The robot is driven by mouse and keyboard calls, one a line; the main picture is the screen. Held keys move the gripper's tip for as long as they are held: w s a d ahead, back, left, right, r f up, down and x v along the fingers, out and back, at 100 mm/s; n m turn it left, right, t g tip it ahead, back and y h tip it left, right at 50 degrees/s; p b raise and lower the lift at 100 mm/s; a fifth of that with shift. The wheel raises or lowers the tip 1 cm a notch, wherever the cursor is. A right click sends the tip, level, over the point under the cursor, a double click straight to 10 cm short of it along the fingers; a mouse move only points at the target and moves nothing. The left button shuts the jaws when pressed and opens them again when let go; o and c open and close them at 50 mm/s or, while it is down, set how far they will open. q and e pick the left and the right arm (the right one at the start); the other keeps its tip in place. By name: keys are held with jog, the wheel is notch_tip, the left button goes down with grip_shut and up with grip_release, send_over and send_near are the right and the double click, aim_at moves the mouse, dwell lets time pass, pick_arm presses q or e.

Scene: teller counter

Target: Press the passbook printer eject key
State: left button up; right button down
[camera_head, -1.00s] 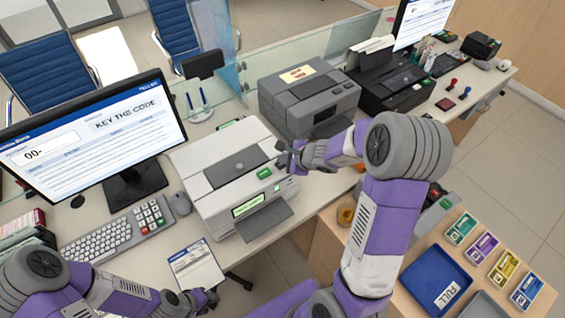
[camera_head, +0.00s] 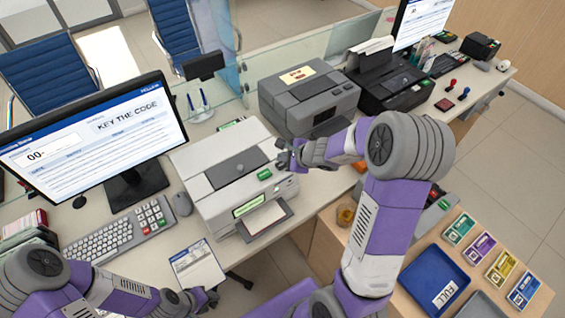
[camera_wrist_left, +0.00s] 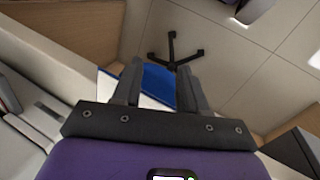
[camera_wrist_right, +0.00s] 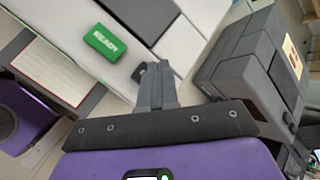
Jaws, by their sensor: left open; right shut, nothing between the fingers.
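The passbook printer (camera_head: 215,160) is the white machine in the middle of the counter. A green READY block (camera_head: 264,175) sits on its top and also shows in the right wrist view (camera_wrist_right: 104,42). A printed sheet (camera_head: 263,218) lies on its dark front tray; it also shows in the right wrist view (camera_wrist_right: 58,70). My right gripper (camera_head: 284,158) is shut and empty at the printer's right end, beside the READY block. I cannot make out the eject key; the fingers (camera_wrist_right: 150,72) may hide it. My left gripper (camera_head: 212,298) is open, low beside a printed slip (camera_head: 195,264).
A blue tray (camera_head: 432,278) lies on the lower wooden surface at right.

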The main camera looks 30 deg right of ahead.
aim_at(284, 165)
jog(key=shift+r, duration=0.1)
notch_tip(284, 165, up, 5)
jog(key=p, duration=0.4)
jog(key=shift+s, duration=0.1)
dwell(0.7)
